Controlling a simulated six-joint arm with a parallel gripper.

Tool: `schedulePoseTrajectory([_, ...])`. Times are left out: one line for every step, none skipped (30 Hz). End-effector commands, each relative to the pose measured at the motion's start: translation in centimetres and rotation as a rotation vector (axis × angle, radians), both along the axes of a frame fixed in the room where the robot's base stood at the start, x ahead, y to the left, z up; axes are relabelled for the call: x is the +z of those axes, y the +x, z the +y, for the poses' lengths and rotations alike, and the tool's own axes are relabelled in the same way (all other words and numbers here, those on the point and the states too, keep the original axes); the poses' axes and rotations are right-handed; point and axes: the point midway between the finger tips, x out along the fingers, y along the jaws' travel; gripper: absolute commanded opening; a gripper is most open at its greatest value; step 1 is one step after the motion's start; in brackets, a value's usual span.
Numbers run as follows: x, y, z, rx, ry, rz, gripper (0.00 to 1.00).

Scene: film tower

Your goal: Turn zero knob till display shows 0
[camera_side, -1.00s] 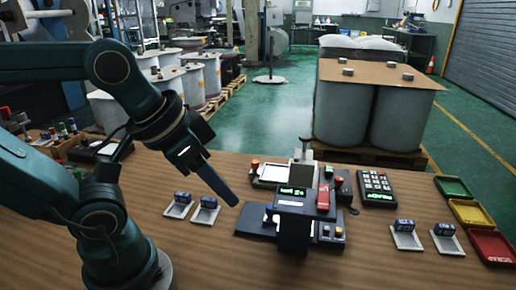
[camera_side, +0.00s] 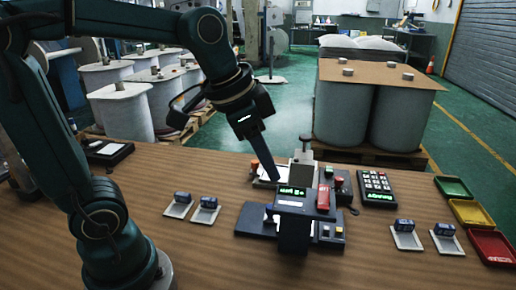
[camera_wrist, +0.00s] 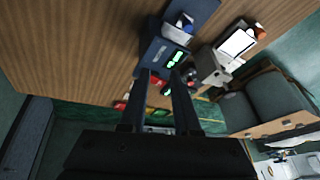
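The dark measuring device (camera_side: 296,203) stands on the bench with a lit green display (camera_side: 292,191); its digits are too small to read. The display also shows in the wrist view (camera_wrist: 175,59). A red part (camera_side: 323,197) sits on its right side, and a red-topped knob (camera_side: 338,182) stands just behind. Small buttons or knobs (camera_side: 333,231) sit at its front right. I cannot tell which one is the zero knob. My gripper (camera_side: 275,178) points down just behind and left of the display. In the wrist view its two fingers (camera_wrist: 160,74) are apart with nothing between them.
A keypad (camera_side: 377,187) with a green readout lies right of the device. Small blue items on white trays (camera_side: 178,210) lie left, others right (camera_side: 405,239). Green, yellow and red trays (camera_side: 468,211) line the right edge. Bench front left is clear.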

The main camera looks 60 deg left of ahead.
Motion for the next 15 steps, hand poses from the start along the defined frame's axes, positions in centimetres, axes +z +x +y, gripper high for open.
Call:
schedulePoseTrajectory([-0.1,1.7,0.2,-0.048,0.012,0.015,0.31])
schedulePoseTrajectory([-0.2,2.6,0.3,-0.082,0.021,0.02,0.31])
schedulePoseTrajectory([-0.3,3.8,0.3,-0.126,0.029,0.027,0.31])
schedulePoseTrajectory([-0.4,4.6,0.4,-0.159,0.034,0.033,0.31])
schedulePoseTrajectory([-0.6,5.4,0.5,-0.192,0.038,0.041,0.31])
schedulePoseTrajectory([-0.9,6.5,0.6,-0.235,0.042,0.049,0.31])
schedulePoseTrajectory([-1.3,7.2,0.6,-0.269,0.043,0.057,0.31])
schedulePoseTrajectory([-1.6,8.0,0.7,-0.303,0.045,0.064,0.31])
schedulePoseTrajectory([-2.1,9.0,0.8,-0.348,0.045,0.071,0.31])
schedulePoseTrajectory([-2.5,9.7,0.9,-0.381,0.046,0.076,0.31])
schedulePoseTrajectory([-3.0,10.4,1.0,-0.416,0.045,0.081,0.31])
schedulePoseTrajectory([-3.6,11.3,1.1,-0.46,0.044,0.085,0.31])
schedulePoseTrajectory([-4.1,11.9,1.2,-0.493,0.044,0.086,0.31])
schedulePoseTrajectory([-4.5,12.5,1.2,-0.524,0.041,0.089,0.31])
schedulePoseTrajectory([-5.2,13.2,1.4,-0.562,0.041,0.09,0.31])
